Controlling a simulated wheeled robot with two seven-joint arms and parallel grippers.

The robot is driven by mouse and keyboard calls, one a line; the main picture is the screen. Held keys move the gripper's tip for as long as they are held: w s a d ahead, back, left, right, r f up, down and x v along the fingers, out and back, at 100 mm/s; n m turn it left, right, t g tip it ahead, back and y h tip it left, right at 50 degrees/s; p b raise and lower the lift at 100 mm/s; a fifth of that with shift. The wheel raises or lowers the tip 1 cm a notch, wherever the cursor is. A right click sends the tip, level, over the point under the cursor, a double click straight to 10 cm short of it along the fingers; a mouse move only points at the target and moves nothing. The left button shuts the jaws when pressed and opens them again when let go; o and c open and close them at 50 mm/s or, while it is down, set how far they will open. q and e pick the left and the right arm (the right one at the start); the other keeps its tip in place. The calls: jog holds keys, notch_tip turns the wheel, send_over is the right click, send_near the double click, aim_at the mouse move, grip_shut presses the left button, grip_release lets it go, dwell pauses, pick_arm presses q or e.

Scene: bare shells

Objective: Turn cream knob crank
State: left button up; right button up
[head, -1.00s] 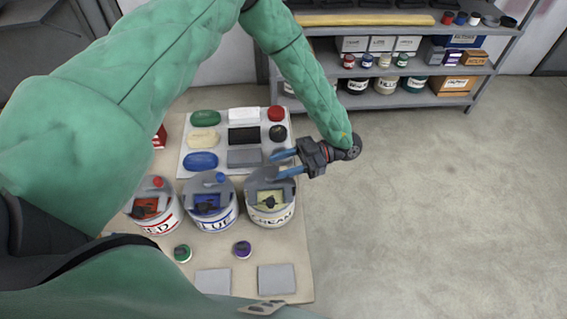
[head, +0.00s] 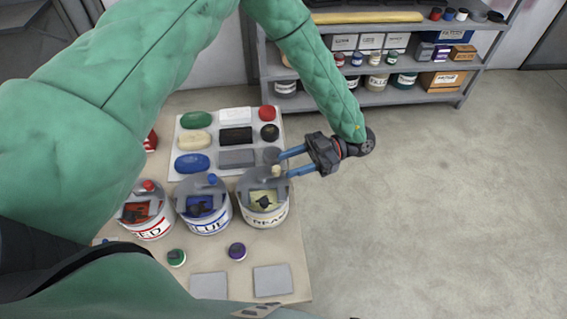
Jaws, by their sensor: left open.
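The cream tin (head: 265,217) stands at the right end of a row of three tins. Its top has a grey lid with an opening showing pale cream inside. The small cream knob (head: 276,171) stands up at the back right of the lid. My left gripper (head: 283,164) comes in from the right with two blue fingers, open and empty. Its fingertips are close to the knob, which shows just left of the nearer finger. I cannot tell whether they touch. My right gripper is not in view.
The red tin (head: 150,229) and the blue tin (head: 207,222) have similar lids with knobs. Behind is a white tray (head: 178,150) with coloured blocks. Two small jars and two grey squares lie in front. A stocked shelf (head: 430,98) stands behind; the floor right is clear.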

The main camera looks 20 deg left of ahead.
pick_arm(q)
jog(key=s+d+r+b, duration=0.1)
jog(key=d+r+b, duration=0.1)
jog(key=d+r, duration=0.2)
jog(key=shift+s+d, duration=0.2)
jog(key=shift+d, duration=1.05)
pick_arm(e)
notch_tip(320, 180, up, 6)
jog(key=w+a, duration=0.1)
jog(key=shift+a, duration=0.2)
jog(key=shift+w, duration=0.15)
